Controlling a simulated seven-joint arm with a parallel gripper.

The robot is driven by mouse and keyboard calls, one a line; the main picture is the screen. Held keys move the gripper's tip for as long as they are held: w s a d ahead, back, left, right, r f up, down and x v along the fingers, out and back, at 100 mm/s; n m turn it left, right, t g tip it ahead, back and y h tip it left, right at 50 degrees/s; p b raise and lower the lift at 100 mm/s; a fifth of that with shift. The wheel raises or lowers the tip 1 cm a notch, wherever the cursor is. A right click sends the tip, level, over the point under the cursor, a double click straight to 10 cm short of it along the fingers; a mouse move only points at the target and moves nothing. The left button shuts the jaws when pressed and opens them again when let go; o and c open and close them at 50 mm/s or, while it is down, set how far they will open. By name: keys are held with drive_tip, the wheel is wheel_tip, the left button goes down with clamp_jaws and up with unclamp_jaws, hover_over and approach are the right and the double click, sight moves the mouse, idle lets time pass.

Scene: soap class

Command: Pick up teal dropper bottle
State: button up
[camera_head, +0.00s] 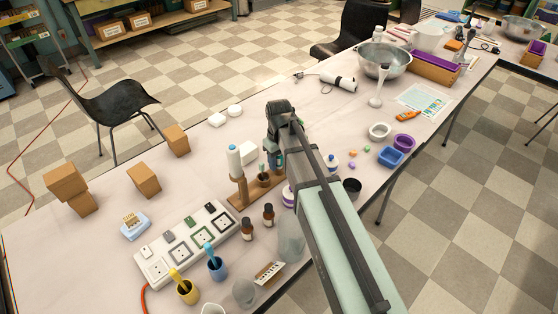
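My gripper (276,147) points down over a wooden stand (240,199) near the middle of the table. A small teal-blue piece (278,159) shows just under and beside my gripper; it may be the teal dropper bottle, but the gripper and arm cover much of it. I cannot tell whether the fingers are open or shut, or whether they touch it. A white cylinder with a blue top (235,162) stands at the left end of the wooden stand.
Two dark brown bottles (268,214) stand in front of the stand. A white power strip (188,243) and cups with brushes (187,291) are at front left. Cardboard boxes (145,180) stand farther left. A blue tub (391,157) and metal bowl (383,60) are to the right.

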drive_tip(key=c, duration=0.8)
